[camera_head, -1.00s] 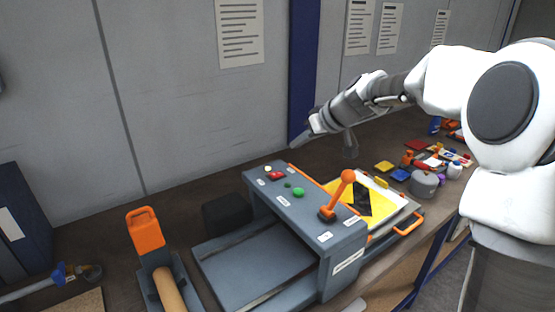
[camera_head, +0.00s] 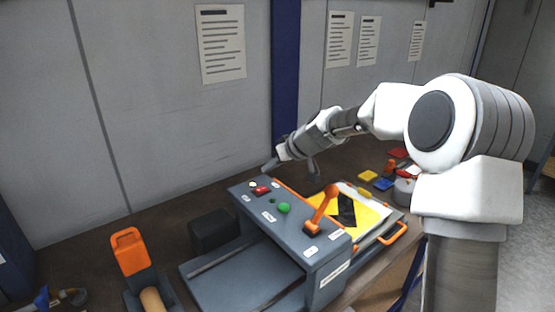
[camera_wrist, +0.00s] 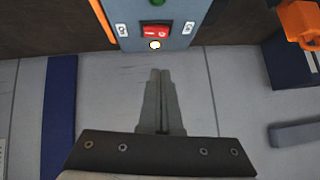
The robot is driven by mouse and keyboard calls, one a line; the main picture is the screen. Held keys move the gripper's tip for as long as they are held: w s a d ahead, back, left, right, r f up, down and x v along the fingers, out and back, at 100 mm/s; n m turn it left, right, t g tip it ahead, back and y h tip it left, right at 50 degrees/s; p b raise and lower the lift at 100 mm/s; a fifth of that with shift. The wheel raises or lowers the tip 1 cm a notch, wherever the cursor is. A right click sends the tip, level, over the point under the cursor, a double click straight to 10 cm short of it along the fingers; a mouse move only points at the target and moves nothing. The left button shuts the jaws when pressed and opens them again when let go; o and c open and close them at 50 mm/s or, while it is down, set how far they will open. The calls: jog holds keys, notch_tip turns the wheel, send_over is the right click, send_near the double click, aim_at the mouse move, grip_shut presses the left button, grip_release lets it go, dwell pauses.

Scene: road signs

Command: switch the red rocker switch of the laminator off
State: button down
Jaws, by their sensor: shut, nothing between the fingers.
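The laminator (camera_head: 318,240) is a grey-blue machine on the bench, with a control panel on top. Its red rocker switch (camera_head: 261,190) sits at the far end of that panel, by a small pale round lamp (camera_head: 253,184). In the wrist view the red switch (camera_wrist: 155,32) lies between two small white labels, with the lamp (camera_wrist: 155,45) just beside it. My gripper (camera_head: 268,166) is above and just beyond the panel's far end. In the wrist view my gripper (camera_wrist: 161,72) is shut and empty, its tips pointing toward the switch but apart from it.
A green button (camera_head: 283,208) and an orange lever (camera_head: 320,210) stand on the same panel. A yellow-and-black sign (camera_head: 347,212) lies at the laminator's right side. An orange-handled device (camera_head: 128,251) stands left. The wall is behind.

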aim_at(261, 190)
jog(key=f, duration=0.1)
jog(key=w+a+f, duration=0.1)
jog(key=f, duration=0.1)
jog(key=a+f+p, duration=0.1)
jog(key=shift+w+f, duration=0.25)
jog(key=shift+f, duration=0.15)
jog(key=shift+a+f, duration=0.1)
jog(key=shift+f, duration=0.65)
